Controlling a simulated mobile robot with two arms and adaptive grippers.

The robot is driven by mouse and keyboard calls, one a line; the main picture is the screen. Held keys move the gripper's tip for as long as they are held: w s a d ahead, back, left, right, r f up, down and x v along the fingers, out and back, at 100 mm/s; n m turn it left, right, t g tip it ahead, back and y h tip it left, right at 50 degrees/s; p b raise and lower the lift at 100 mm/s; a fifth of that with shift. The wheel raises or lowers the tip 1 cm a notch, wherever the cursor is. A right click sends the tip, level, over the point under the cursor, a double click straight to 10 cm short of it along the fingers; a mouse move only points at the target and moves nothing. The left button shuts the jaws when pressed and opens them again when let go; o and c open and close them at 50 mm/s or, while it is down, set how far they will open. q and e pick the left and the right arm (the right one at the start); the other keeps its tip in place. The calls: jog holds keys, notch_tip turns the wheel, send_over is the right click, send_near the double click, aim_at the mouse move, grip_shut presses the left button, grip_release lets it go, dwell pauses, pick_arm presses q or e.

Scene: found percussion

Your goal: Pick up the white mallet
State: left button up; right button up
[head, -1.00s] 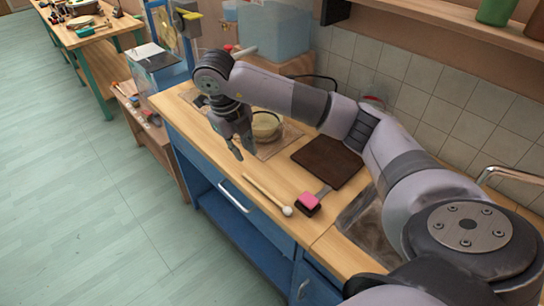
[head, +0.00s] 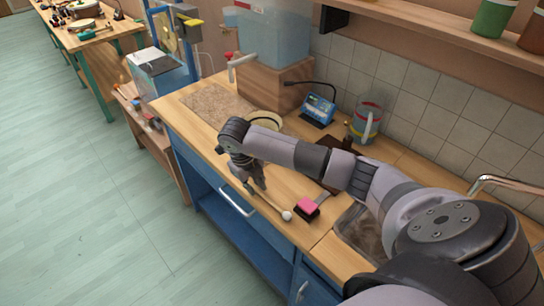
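The white mallet lies on the wooden counter near its front edge. Its round white head (head: 287,215) is at the right end, and its thin pale handle (head: 268,204) runs up and left to my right gripper. My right gripper (head: 252,188) points down at the handle's far end, its fingers apart and low over the counter. They hide that end of the handle, and I cannot tell whether they touch it. My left gripper is out of view.
A pink-topped block with a grey handle (head: 307,207) lies just right of the mallet head. A pale bowl (head: 268,122) is partly behind my arm. A blue device (head: 318,108) and a grey jug (head: 366,122) stand at the back. A mat (head: 205,103) lies at the left.

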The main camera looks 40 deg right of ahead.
jog(key=shift+f, duration=0.35)
jog(key=shift+c, duration=0.4)
grip_shut()
jog(key=shift+r, duration=0.1)
